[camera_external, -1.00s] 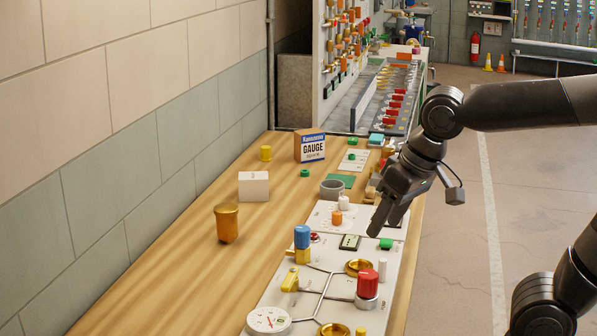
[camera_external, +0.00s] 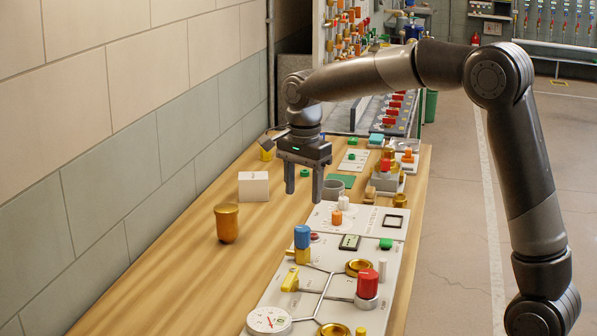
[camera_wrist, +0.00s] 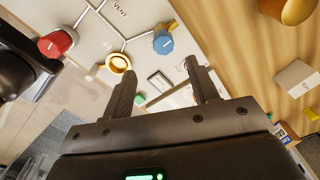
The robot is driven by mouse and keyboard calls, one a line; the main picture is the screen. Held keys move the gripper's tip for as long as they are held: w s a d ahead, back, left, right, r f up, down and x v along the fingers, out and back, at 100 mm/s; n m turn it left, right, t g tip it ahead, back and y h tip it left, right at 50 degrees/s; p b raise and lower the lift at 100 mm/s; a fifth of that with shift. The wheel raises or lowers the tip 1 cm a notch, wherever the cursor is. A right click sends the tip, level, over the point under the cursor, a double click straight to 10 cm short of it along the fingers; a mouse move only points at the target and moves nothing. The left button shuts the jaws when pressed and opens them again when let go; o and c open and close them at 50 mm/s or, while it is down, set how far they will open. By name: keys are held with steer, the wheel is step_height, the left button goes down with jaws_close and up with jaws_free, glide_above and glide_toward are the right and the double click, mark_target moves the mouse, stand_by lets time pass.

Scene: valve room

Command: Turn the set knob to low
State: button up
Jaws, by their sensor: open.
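My gripper (camera_external: 303,192) is open and empty, pointing down above the wooden bench, behind the panels. A small white panel (camera_external: 322,215) in the external view carries an orange knob (camera_external: 337,217) and a white knob (camera_external: 343,203) behind it. The gripper is left of and beyond these knobs, apart from them. I cannot read which knob is marked set or where low is. In the wrist view, my gripper's two fingers (camera_wrist: 162,80) stand apart with nothing between them. A small display (camera_wrist: 160,82) shows beyond them; the orange knob cannot be made out there.
The nearer panel bears a blue-topped valve (camera_external: 302,238), a red knob (camera_external: 367,284), a brass ring (camera_external: 358,267) and a gauge (camera_external: 268,320). A white block (camera_external: 253,186) and brass canister (camera_external: 227,223) stand left.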

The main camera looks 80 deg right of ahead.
mark_target(302, 228)
steer(key=shift+w+d+f, duration=0.2)
steer(key=shift+d+f, duration=0.2)
steer(key=shift+f, duration=0.05)
step_height(302, 228, down, 10)
steer(key=shift+f, duration=0.15)
steer(key=c, duration=1)
steer(key=shift+o, duration=0.2)
